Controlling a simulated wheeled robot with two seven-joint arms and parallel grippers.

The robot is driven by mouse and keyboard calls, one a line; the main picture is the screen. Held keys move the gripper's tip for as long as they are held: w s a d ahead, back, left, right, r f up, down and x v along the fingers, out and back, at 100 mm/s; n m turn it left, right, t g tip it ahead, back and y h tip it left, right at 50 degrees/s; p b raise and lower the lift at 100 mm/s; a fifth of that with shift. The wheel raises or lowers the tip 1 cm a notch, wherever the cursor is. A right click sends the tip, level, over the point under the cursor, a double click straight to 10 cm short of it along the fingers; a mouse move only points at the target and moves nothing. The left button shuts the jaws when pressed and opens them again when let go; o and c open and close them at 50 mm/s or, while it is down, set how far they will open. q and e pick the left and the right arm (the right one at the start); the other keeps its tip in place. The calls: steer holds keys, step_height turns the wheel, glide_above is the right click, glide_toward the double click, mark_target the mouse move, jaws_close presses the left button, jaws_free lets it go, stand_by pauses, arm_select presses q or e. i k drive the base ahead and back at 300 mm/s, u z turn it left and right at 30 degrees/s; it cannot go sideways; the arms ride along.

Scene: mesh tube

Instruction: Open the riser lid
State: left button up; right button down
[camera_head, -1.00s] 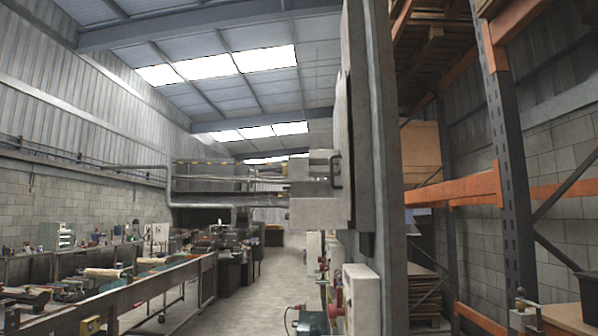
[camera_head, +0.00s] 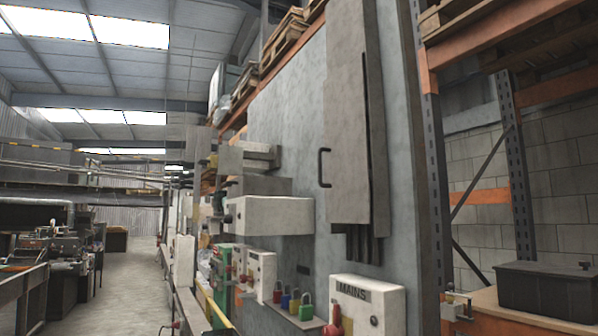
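The riser lid (camera_head: 346,130) is a tall grey metal cover on the wall panel at right of centre. It has a dark C-shaped handle (camera_head: 324,168) on its left side. A narrow dark gap runs along its right part, and several dark cables or conduits (camera_head: 362,246) come out below it. The lid looks closed over the riser, though its inside is hidden. Neither of my grippers shows in the head view.
Below the lid are a white MAINS box (camera_head: 362,306) and several coloured padlocks (camera_head: 293,302) on a ledge. White boxes (camera_head: 268,215) jut from the panel at left. A black crate (camera_head: 546,288) stands at right. The aisle floor (camera_head: 130,290) at left is clear.

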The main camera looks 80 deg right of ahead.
mark_target(346, 185)
steer(key=z, duration=0.85)
steer(key=i, duration=1)
steer(key=z, duration=1.2)
steer(key=i, duration=0.25)
steer(key=z, duration=0.3)
